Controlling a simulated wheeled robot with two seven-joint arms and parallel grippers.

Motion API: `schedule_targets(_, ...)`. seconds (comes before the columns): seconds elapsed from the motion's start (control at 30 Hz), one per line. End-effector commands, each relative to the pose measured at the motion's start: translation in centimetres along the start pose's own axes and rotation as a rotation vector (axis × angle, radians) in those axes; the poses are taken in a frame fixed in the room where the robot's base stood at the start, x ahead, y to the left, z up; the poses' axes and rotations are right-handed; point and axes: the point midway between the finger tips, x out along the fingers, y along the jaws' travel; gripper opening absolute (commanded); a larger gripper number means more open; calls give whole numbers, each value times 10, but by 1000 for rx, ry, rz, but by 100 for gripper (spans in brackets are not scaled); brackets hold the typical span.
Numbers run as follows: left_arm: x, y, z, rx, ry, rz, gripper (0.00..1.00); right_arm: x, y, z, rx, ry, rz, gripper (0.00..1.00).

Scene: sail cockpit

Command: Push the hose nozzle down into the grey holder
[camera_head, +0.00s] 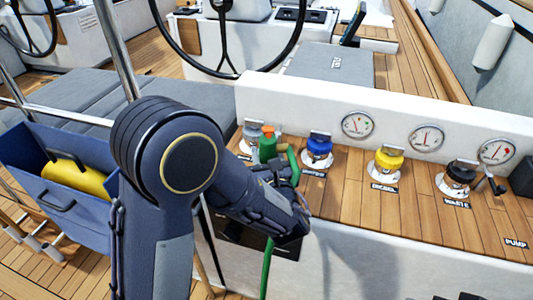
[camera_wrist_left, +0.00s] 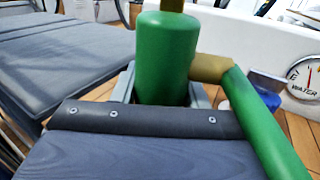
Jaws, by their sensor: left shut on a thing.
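The green hose nozzle (camera_head: 267,147) stands roughly upright near the left end of the wooden ledge, with an orange tip on top. In the left wrist view its thick green body (camera_wrist_left: 166,55) fills the upper middle, and a green hose (camera_wrist_left: 262,125) bends away right. My left gripper (camera_head: 277,172) is shut on the nozzle, its fingers partly hidden by my wrist. Light grey parts flank the nozzle's lower end in the wrist view; I cannot tell whether they are fingers or the grey holder. The nozzle's bottom is hidden. My right gripper is not in view.
Blue (camera_head: 319,146), yellow (camera_head: 389,160) and black (camera_head: 460,175) caps stand right of the nozzle; a grey cap (camera_head: 251,132) is close left. Round gauges (camera_head: 357,124) line the white wall behind. A blue bin (camera_head: 45,165) holds something yellow at left.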

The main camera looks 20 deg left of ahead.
Motion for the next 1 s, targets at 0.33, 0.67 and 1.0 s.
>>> schedule_targets(0.33, 0, 0, 1, -2, -3, 0, 2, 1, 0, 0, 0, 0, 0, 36)
schedule_targets(0.67, 0, 0, -2, -1, -2, 0, 2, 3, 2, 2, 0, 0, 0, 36)
schedule_targets(1.0, 0, 0, -9, -1, -2, 0, 2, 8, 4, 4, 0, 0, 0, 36)
